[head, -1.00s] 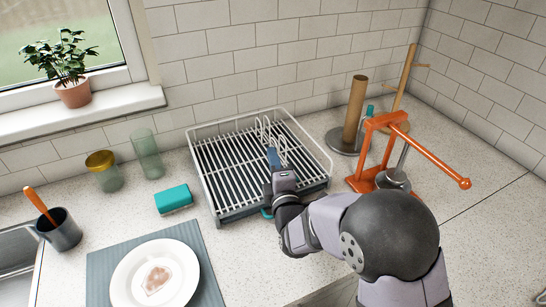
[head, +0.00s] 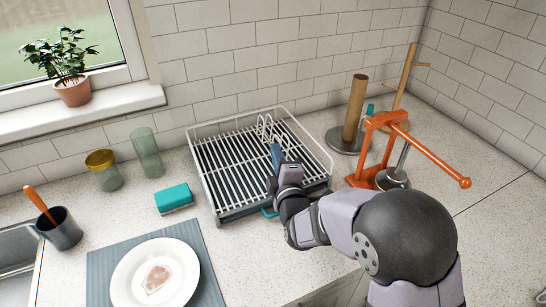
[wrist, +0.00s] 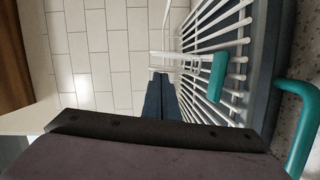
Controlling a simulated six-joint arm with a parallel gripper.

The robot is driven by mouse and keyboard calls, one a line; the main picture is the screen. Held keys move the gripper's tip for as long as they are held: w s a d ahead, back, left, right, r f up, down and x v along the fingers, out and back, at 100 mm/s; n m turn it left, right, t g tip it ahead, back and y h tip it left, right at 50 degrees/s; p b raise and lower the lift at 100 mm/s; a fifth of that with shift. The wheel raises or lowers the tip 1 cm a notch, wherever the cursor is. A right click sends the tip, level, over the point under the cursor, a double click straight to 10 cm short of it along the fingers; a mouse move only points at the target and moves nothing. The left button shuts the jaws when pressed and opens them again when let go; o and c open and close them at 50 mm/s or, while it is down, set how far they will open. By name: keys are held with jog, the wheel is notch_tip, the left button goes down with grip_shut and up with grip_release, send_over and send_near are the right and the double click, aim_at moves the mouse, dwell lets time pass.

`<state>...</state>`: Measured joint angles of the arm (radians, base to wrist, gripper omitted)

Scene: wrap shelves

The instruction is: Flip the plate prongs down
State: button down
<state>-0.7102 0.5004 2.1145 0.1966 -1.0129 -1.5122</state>
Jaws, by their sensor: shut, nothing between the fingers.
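The plate prongs (head: 268,130) are white wire loops standing up from the slatted floor of the white dish rack (head: 235,212), toward its back right. Their lower part is partly hidden by my gripper in the head view. In the wrist view, pale wires (wrist: 190,66) show just beyond my fingertips. My gripper (head: 275,147) is shut and empty, over the right half of the rack beside the prongs. Its dark blue fingers (wrist: 161,76) are together in the wrist view. I cannot tell whether they touch the prongs. A teal bar (wrist: 217,77) lies across the rack wires to their right.
A teal handle (wrist: 303,130) curves beside the rack. An orange stand (head: 382,130) and a paper roll holder (head: 354,112) are close on the right. A teal sponge (head: 173,198), glasses (head: 147,154) and a plate (head: 120,280) stand left. The tiled wall is behind.

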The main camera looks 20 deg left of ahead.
aim_at(283, 137)
jog(key=shift+w+d+r+m+g, duration=0.15)
jog(key=shift+w+d+r+m, duration=0.15)
jog(key=shift+m, duration=0.25)
jog(key=shift+w+d+r+m+g, duration=0.15)
jog(key=shift+w+d+m, duration=0.2)
jog(key=shift+m, duration=0.2)
jog(key=shift+w+d+r+m+g+b, duration=0.15)
jog(key=shift+w+d+m+b, duration=0.2)
jog(key=shift+m, duration=0.25)
jog(key=shift+w+d+m+g+b, duration=0.2)
jog(key=shift+w+d+m, duration=0.1)
jog(key=shift+m, duration=0.3)
jog(key=d+m, duration=0.1)
jog(key=w+m+g, duration=0.1)
jog(key=m, duration=0.1)
jog(key=shift+w+d, duration=0.3)
jog(key=shift+d, duration=0.05)
jog(key=m+p, duration=0.1)
jog(key=w+d+m+g+p, duration=0.1)
jog(key=shift+w+d+f+m+y, duration=0.3)
jog(key=shift+f+m+y, duration=0.1)
jog(key=shift+w+d+f+m+g+y+p, duration=0.35)
jog(key=shift+f+m+p, duration=0.2)
jog(key=shift+m, duration=0.25)
jog(key=shift+w+d+f, duration=0.1)
jog(key=shift+w+f, duration=0.05)
jog(key=shift+w+d+f, duration=0.15)
jog(key=shift+f, duration=0.1)
